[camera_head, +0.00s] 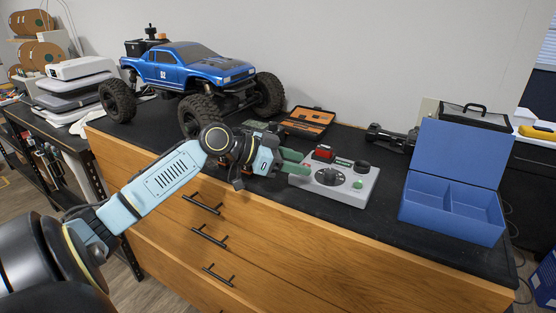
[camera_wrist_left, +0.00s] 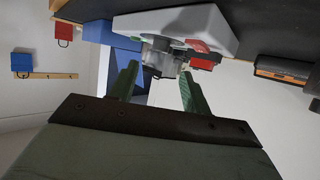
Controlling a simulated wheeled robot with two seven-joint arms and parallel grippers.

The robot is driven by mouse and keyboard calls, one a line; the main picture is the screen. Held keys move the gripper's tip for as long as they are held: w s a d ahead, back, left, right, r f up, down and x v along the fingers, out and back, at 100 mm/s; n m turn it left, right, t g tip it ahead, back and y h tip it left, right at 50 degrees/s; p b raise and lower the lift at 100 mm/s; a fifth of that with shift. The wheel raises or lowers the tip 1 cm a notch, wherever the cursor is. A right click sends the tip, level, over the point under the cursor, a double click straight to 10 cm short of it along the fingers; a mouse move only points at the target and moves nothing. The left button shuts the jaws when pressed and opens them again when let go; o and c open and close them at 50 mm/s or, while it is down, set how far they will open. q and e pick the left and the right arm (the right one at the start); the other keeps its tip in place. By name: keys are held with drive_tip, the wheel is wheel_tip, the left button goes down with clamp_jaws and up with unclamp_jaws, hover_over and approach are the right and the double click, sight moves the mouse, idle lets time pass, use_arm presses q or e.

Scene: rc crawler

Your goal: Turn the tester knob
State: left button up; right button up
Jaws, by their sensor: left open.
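The tester (camera_head: 352,193) is a light grey box on the black worktop, with a dark round knob (camera_head: 327,177), a red block and a small green button on its top. The tester (camera_wrist_left: 205,22) also shows at the top of the left wrist view. My left gripper (camera_head: 299,163) has green fingers and is at the tester's left end. In the left wrist view the left gripper (camera_wrist_left: 160,72) is open, with a dark, blurred part of the tester showing beyond and between its fingertips. I cannot tell whether the fingers touch anything. My right gripper is not in view.
A blue RC truck (camera_head: 185,62) stands behind my left arm. An orange tool case (camera_head: 306,121) lies behind the tester. An open blue box (camera_head: 450,212) stands to the right. The worktop between the tester and the blue box is clear.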

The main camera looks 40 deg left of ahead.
use_arm(q)
drive_tip(key=shift+v, duration=2.55)
